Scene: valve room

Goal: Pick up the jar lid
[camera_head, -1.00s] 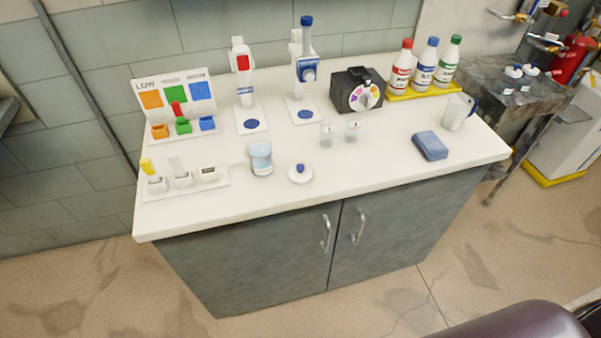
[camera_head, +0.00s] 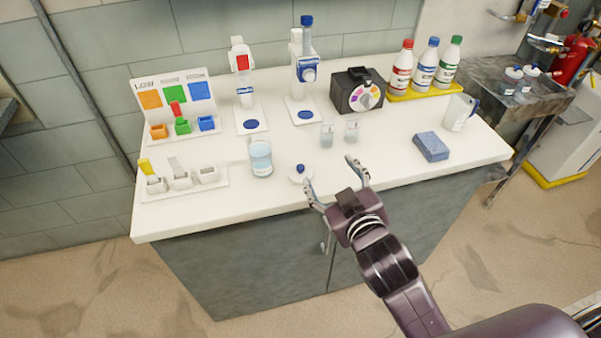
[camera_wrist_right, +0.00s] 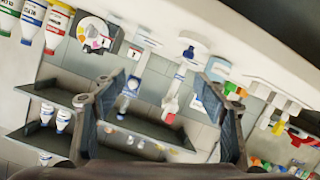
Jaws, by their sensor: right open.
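The jar lid (camera_head: 298,176) is a small white disc with a blue knob. It lies on the white counter (camera_head: 235,212) near its front edge, just right of a glass of water (camera_head: 261,160). My right gripper (camera_head: 334,175) is open and empty at the counter's front edge. Its left finger is close to the lid's right side and partly covers it in the head view; I cannot tell if they touch. The lid is not between the fingers. The lid's blue knob also shows in the right wrist view (camera_wrist_right: 188,52). My left gripper is in neither view.
Two small clear jars (camera_head: 327,136) stand behind my gripper. A blue sponge (camera_head: 431,146) and a white jug (camera_head: 458,112) are at right. A holder with tabs (camera_head: 183,181) is at left. Bottles, stands and a dial box (camera_head: 358,92) line the back.

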